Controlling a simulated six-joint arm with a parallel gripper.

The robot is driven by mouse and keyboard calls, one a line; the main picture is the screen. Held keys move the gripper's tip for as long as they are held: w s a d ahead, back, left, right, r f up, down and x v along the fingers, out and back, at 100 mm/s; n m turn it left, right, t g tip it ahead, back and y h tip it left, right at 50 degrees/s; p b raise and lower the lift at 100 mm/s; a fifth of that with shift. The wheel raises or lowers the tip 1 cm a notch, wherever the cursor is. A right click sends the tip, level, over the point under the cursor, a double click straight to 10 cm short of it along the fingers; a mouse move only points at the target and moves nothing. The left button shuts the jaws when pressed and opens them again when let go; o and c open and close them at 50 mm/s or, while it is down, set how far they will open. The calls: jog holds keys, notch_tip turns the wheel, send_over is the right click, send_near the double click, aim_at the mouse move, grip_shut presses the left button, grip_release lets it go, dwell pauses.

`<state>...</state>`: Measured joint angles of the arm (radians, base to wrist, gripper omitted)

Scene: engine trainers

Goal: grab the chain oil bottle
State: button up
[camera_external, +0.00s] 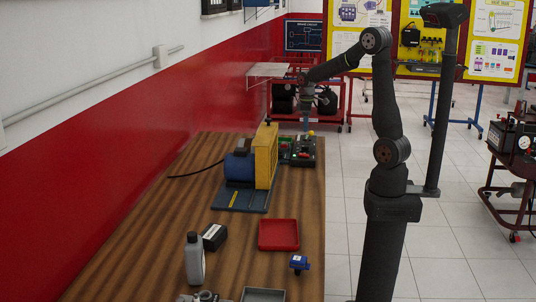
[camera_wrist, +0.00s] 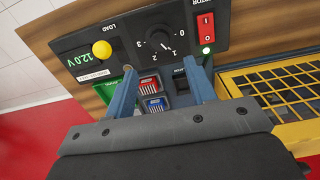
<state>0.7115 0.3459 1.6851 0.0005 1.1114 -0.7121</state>
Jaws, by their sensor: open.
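A grey bottle (camera_external: 195,262) with a dark cap stands upright near the front left of the wooden table; it appears to be the chain oil bottle, though no label can be read. It is not in the wrist view. My gripper (camera_external: 306,118) is at the far end of the table, well away from the bottle, above a control panel. In the wrist view my gripper (camera_wrist: 160,75) has its two blue-grey fingers apart and nothing between them, pointing at the panel (camera_wrist: 205,22).
Beside the bottle are a black box (camera_external: 214,237), a red tray (camera_external: 279,235) and a small blue part (camera_external: 299,262). A grey tray (camera_external: 263,295) lies at the front. A yellow-guarded machine (camera_external: 265,155) stands between bottle and panel. A red wall (camera_external: 90,180) runs along the left.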

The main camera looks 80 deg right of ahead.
notch_tip(320, 180, up, 21)
jog(key=w+a+r+n+t, duration=0.1)
jog(key=w+a, duration=0.5)
jog(key=w, duration=0.3)
jog(key=w+a+r+n, duration=0.1)
jog(key=w+a+n, duration=0.1)
jog(key=w+a, duration=0.45)
jog(key=w+a+n+t, duration=0.1)
jog(key=w+a+n, duration=0.1)
jog(key=w+a, duration=1.35)
jog(key=n+y, duration=0.4)
jog(key=n, duration=0.2)
send_over(192, 233)
jog(key=s+d, duration=0.4)
jog(key=d, duration=0.2)
jog(key=shift+f, duration=4)
jog(key=shift+t, duration=0.3)
jog(key=x, duration=1.6)
jog(key=shift+w+a+f, duration=0.1)
jog(key=shift+f, duration=0.25)
